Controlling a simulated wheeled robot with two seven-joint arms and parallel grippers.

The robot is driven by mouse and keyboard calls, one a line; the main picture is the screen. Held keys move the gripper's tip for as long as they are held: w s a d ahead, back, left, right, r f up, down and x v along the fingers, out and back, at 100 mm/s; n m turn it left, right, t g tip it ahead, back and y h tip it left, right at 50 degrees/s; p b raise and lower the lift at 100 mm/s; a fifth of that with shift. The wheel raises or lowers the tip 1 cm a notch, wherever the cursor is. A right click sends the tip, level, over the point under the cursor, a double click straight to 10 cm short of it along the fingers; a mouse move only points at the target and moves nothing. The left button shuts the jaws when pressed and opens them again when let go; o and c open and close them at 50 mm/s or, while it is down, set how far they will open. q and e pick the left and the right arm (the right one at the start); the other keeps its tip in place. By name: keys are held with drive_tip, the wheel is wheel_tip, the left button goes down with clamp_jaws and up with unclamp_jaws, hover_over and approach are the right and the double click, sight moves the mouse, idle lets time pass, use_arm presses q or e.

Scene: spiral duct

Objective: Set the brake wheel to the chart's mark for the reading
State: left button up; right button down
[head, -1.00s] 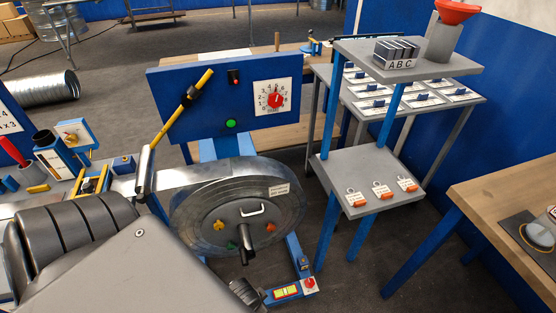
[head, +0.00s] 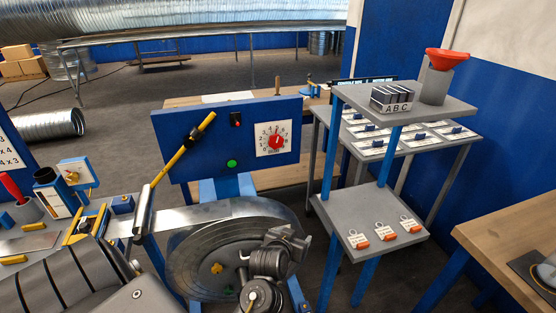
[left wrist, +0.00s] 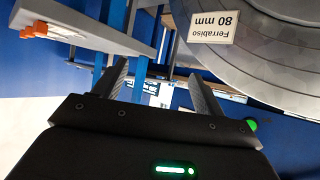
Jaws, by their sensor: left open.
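A red knob (head: 274,139) sits on a white numbered dial plate (head: 263,150) at the right of the blue panel (head: 180,150). Its exact setting is too small to read. A large grey strip reel (head: 195,265) stands below the panel. My left gripper (head: 290,243) is in front of the reel's right part, apart from the knob and below it. In the left wrist view my left gripper (left wrist: 163,75) has its fingers spread with nothing between them. The reel's label (left wrist: 226,26) there reads "Ferrabiso 80 mm". My right gripper is not in view.
A yellow lever (head: 185,148) crosses the panel, with a green button (head: 232,163) beside it. A blue-legged shelf stand (head: 345,215) with orange-tagged items stands right of the reel. A wooden table (head: 520,225) is at far right. A partly cut-off chart board (head: 8,150) is at far left.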

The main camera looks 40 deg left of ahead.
use_arm(q)
drive_tip(key=w+a+r+n+t+y, duration=0.25)
drive_tip(key=w+a+r+y, duration=0.2)
drive_tip(key=w+r, duration=0.3)
drive_tip(key=n+g+y, duration=0.4)
drive_tip(key=n+y, duration=0.2)
drive_tip(key=y, duration=0.1)
approach(276, 143)
drive_tip(key=shift+m, duration=0.25)
drive_tip(key=p+x, duration=0.1)
drive_tip(key=x, duration=0.7)
drive_tip(key=shift+w+a+f+p, duration=0.1)
drive_tip(key=shift+w+a+p, duration=0.05)
drive_tip(key=shift+p, duration=0.15)
drive_tip(key=shift+c, duration=0.3)
drive_tip(key=c, duration=0.9)
